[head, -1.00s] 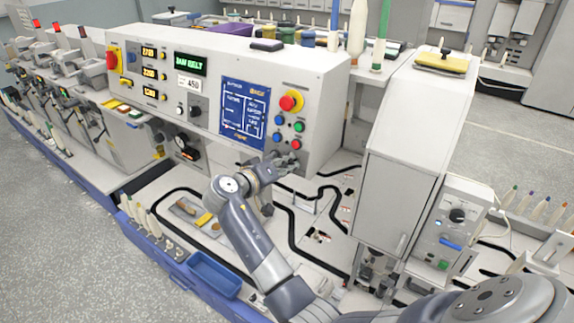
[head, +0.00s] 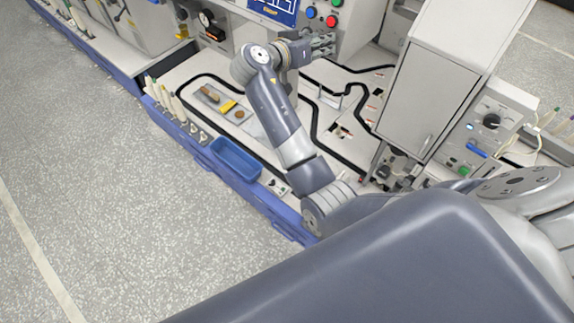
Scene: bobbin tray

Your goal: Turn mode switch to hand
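My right gripper (head: 324,42) is at the lower right of the big grey machine's control panel, just below its red button (head: 331,20). The fingers look small and grey against the grey panel; I cannot tell whether they are open or shut, or whether they touch the panel. No switch marked as the mode switch can be read. The gripper may cover a control there. A black rotary knob (head: 492,121) shows on the small control box (head: 478,140) at the right, apart from the gripper. My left gripper is not in view.
A tall grey cabinet (head: 428,95) stands right of my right gripper. Below my arm are a white deck with black tracks, a blue bin (head: 236,160) and several bobbins at the left edge. The speckled floor (head: 110,210) at the left is clear.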

